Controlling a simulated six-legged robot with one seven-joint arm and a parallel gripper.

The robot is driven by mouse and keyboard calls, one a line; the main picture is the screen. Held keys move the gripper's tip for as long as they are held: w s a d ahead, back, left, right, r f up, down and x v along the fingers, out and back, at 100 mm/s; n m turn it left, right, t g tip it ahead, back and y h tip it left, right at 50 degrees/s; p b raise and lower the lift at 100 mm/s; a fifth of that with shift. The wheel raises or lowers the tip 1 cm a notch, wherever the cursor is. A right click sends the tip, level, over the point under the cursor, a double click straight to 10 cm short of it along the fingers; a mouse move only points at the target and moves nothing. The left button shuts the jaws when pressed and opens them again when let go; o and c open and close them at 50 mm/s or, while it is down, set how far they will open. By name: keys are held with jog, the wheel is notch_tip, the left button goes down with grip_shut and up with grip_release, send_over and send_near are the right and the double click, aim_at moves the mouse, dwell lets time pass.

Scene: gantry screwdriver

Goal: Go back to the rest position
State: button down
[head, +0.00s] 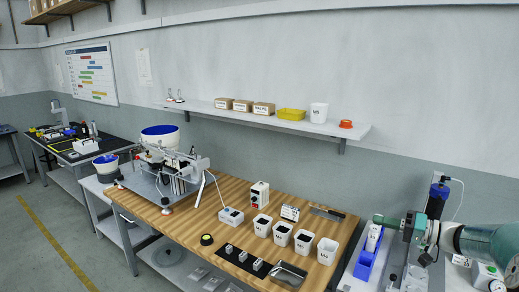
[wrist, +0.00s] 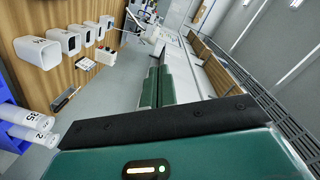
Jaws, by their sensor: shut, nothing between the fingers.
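My gripper (head: 380,219) is at the right of the head view, at the end of my green arm, pointing left in front of the wall. It is above the blue bin (head: 364,264), which holds white bottles (head: 374,240). In the wrist view my gripper (wrist: 157,86) shows two green fingers close together, with nothing between them. The white numbered bottles (wrist: 28,128) lie at the left of that view, apart from the fingers.
The wooden bench (head: 190,228) carries a gantry (head: 172,172), several white cups (head: 303,240) and a grey tray (head: 290,275). A shelf (head: 215,112) with boxes and a yellow bin (head: 291,114) runs along the wall. Floor at the left (head: 40,235) is clear.

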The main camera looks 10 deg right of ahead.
jog(key=s+a+g+h, duration=0.2)
jog(key=s+a+g, duration=0.15)
jog(key=a, duration=0.65)
jog(key=s+a+g+h, duration=0.3)
jog(key=s+a, duration=0.2)
jog(key=a, duration=0.4)
jog(key=s+a+h, duration=0.3)
jog(key=s+h, duration=0.1)
jog(key=s, duration=0.5)
jog(key=s+a+n+t+h, duration=0.1)
jog(key=s+a+h, duration=0.2)
jog(key=s, duration=0.7)
jog(key=shift+s+h, duration=0.2)
jog(key=shift+h, duration=0.5)
jog(key=shift+d+f, duration=0.1)
jog(key=shift+d, duration=0.05)
